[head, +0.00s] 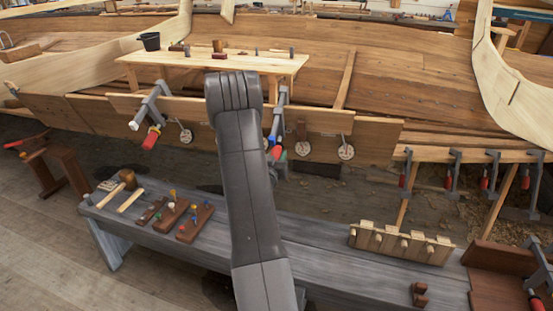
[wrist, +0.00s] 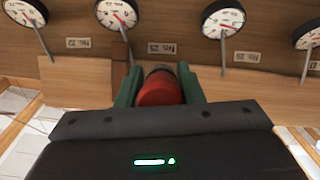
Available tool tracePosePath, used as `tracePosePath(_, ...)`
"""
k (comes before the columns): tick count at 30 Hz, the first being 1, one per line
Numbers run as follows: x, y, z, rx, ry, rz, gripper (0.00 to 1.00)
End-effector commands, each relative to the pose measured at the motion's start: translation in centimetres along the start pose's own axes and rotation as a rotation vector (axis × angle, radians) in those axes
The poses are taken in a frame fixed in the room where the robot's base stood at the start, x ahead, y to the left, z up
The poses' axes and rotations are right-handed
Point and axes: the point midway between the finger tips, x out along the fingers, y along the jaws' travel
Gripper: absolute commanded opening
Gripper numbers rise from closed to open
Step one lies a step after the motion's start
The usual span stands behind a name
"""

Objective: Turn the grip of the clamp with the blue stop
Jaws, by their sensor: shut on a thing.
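The clamp (head: 282,97) with the blue stop (head: 265,143) hangs at the edge of the pale shelf, partly hidden behind my arm. Its red grip (head: 276,152) shows low beside the arm, and fills the space between my fingers in the wrist view (wrist: 160,88). My gripper (wrist: 160,80) has green fingers, one on each side of the red grip, and is shut on it. The clamp's bar and blue stop are not clear in the wrist view. Another grey clamp (head: 150,104) with a red grip (head: 151,138) is farther left.
Round dials (wrist: 223,19) with thin stems line the plank behind the grip, with number labels between them. Below stands a grey bench (head: 330,235) with tools and a pegged wooden rack (head: 400,243). More clamps (head: 453,172) hang at the right.

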Motion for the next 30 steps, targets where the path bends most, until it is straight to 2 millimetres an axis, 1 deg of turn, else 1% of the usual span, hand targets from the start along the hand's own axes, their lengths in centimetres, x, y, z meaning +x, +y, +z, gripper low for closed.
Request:
tracePosePath(18, 0.03, 0.33, -0.07, -0.450, 0.002, 0.178, 0.11)
tracePosePath(24, 0.04, 0.44, -0.21, -0.555, 0.003, 0.220, 0.11)
tracePosePath(30, 0.03, 0.48, -0.31, -0.616, 0.004, 0.243, 0.11)
